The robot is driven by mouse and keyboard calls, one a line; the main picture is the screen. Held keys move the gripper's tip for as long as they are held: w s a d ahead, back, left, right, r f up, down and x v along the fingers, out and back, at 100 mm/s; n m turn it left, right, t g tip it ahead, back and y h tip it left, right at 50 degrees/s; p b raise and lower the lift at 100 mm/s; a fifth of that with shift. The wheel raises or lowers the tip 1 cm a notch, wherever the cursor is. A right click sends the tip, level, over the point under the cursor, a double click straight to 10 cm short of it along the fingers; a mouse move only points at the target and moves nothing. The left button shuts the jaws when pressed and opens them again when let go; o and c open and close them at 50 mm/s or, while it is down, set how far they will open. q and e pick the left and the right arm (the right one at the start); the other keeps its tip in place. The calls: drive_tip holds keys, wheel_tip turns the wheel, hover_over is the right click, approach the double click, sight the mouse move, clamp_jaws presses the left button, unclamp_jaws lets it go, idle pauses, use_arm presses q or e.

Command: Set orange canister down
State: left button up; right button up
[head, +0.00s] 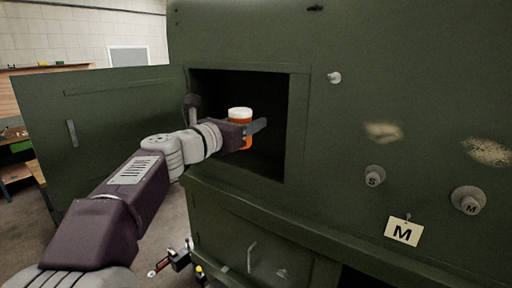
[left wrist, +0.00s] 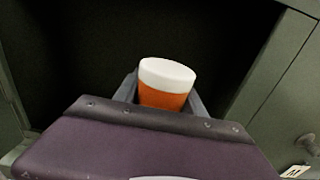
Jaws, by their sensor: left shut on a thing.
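The orange canister (head: 246,140) has a white lid and is upright in the mouth of the dark compartment in the green panel. My left gripper (head: 250,130) is shut on it, with a grey finger across its near side. In the left wrist view the canister (left wrist: 164,97) stands between the two grey fingers of the left gripper (left wrist: 162,100), and its lower part is hidden behind the purple gripper body. I cannot tell whether its base touches the compartment floor. My right gripper is not in view.
The compartment (head: 273,110) is dark inside, with a raised green frame on its right. An open green door (head: 110,125) stands to the left. Knobs marked S (head: 374,176) and M (head: 468,200) and an M tag (head: 403,231) are on the panel at right.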

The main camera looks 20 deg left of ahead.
sight(267, 127)
use_arm(q)
drive_tip(key=w+f, duration=0.1)
drive_tip(key=w, duration=0.2)
drive_tip(key=w+d+f, duration=0.1)
drive_tip(key=w+f, duration=0.2)
drive_tip(key=w, duration=0.2)
drive_tip(key=shift+w+d+f, duration=0.15)
drive_tip(key=shift+w+d, duration=0.05)
drive_tip(key=shift+w, duration=0.1)
drive_tip(key=shift+s, duration=0.55)
drive_tip(key=f, duration=0.2)
drive_tip(key=w+f, duration=0.1)
drive_tip(key=f, duration=0.1)
drive_tip(key=shift+w+f, duration=0.1)
drive_tip(key=shift+f, duration=0.05)
drive_tip(key=o, duration=1.4)
drive_tip(key=shift+s, duration=0.2)
drive_tip(key=shift+o, duration=0.5)
drive_tip(key=shift+s+r, duration=0.2)
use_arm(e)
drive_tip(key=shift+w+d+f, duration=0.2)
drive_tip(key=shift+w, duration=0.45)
